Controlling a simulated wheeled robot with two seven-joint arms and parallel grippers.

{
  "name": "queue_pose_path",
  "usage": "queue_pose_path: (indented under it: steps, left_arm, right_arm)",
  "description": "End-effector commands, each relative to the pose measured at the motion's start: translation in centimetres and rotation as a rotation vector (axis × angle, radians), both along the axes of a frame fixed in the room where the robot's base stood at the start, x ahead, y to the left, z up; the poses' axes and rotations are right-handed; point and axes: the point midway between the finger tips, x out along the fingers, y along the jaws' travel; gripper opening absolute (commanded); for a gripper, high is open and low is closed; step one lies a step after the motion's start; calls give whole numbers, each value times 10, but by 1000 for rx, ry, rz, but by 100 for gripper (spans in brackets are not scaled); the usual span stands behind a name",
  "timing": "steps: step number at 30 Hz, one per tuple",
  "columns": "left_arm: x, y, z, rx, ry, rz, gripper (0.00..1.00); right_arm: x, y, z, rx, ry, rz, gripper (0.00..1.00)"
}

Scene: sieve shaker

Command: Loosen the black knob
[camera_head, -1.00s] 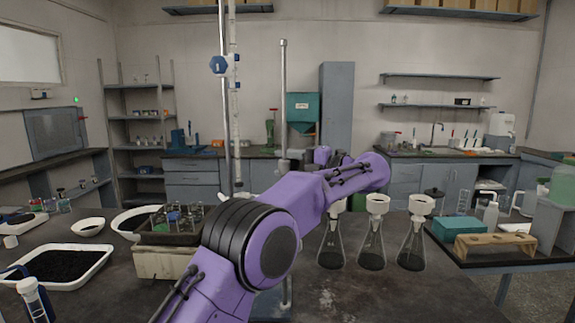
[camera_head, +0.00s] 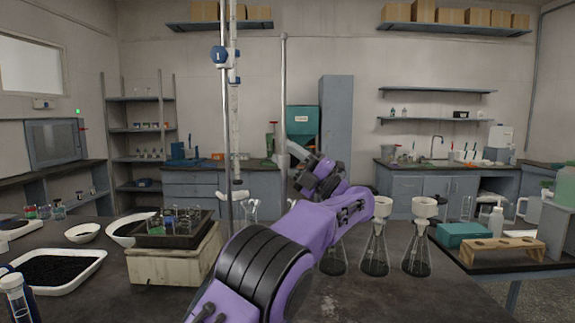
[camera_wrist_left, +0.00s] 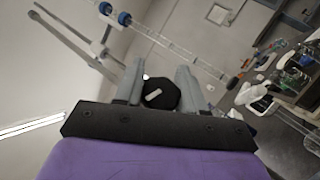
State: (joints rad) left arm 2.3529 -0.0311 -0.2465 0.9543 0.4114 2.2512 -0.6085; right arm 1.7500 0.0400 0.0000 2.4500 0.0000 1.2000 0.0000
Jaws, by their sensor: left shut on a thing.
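The black knob (camera_wrist_left: 160,93), round with a white mark on its face, shows in the left wrist view between the two grey fingers of my left gripper (camera_wrist_left: 158,80). The gripper is shut on it. In the head view my left gripper (camera_head: 294,152) is raised in front of a thin upright metal rod (camera_head: 283,90), with its fingers pointing up and left. The knob cannot be made out there; my gripper and wrist cover that spot. My right gripper is in neither view.
A tall stand with a glass burette (camera_head: 235,110) and blue clamp rises left of my gripper. A pale box (camera_head: 172,265) carries a dark tray of small vessels. Conical flasks (camera_head: 375,250) with white funnels stand close right of my arm. A white tray (camera_head: 92,262) of black grains lies left.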

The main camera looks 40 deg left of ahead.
Motion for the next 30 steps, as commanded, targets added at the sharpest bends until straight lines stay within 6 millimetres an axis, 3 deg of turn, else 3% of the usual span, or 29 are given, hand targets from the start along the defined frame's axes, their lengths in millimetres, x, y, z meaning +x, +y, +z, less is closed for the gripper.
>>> queue_pose_path:
  steps: [17, 18, 19, 30]
  left_arm:
    - [-1, 0, 6, 41, -1, -1, 9]
    - [-1, 0, 6, 40, -1, -1, 52]
    - [-1, 0, 5, 40, 0, 0, 62]
    - [2, -6, -2, 37, 2, -1, 64]
  right_arm:
    - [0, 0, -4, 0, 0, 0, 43]
    - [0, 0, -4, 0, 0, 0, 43]
    - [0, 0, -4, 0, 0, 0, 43]
    - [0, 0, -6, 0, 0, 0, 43]
